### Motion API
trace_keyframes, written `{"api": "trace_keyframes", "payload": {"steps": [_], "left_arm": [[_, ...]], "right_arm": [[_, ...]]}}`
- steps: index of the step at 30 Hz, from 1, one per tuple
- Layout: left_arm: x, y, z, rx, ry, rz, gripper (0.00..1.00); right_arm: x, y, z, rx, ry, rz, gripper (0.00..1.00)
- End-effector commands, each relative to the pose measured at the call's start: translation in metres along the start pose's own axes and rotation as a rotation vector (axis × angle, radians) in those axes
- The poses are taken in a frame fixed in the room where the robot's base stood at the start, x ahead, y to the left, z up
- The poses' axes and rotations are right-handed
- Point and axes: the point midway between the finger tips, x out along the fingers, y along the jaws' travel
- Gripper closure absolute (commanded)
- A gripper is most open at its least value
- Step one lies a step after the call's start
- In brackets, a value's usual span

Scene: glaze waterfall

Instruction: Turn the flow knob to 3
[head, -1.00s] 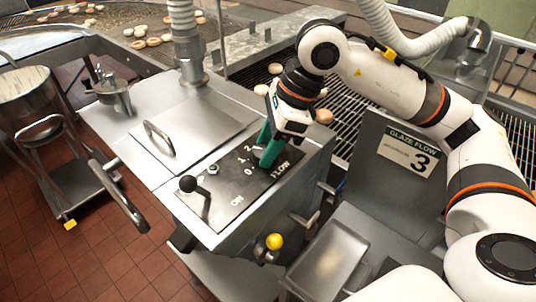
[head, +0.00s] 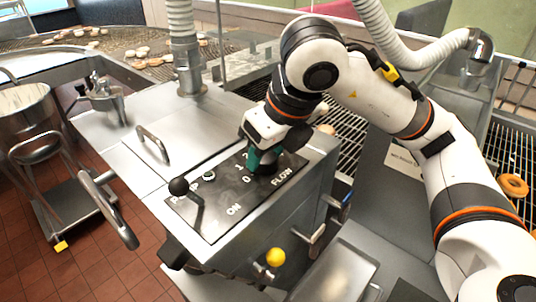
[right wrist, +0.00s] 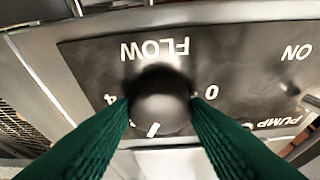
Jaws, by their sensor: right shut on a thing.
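The flow knob (right wrist: 158,100) is a round black knob on the dark control panel (head: 215,208). My right gripper (right wrist: 160,108) is shut on it, one green finger on each side. The knob's white pointer mark (right wrist: 153,130) points to the bottom of the wrist view, slightly left. In the head view my right gripper (head: 254,160) covers the knob. My left gripper is not in view.
A black ball-ended lever (head: 179,187) stands on the panel by the ON and PUMP labels. A yellow ball handle (head: 275,257) is on the cabinet front. A metal lid handle (head: 153,145) is left of the panel. My right arm partly covers the sign plate (head: 403,160).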

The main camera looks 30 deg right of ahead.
Motion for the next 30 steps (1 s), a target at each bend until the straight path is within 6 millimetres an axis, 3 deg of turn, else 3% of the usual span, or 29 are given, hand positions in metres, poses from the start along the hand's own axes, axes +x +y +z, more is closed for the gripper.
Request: {"api": "trace_keyframes", "payload": {"steps": [12,30], "left_arm": [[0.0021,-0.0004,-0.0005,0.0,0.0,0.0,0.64],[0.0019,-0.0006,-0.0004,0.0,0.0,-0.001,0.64]], "right_arm": [[-0.0009,-0.0014,-0.0013,0.223,0.003,0.092,0.8],[-0.0006,-0.0013,-0.0014,0.275,0.003,0.112,0.8]]}}
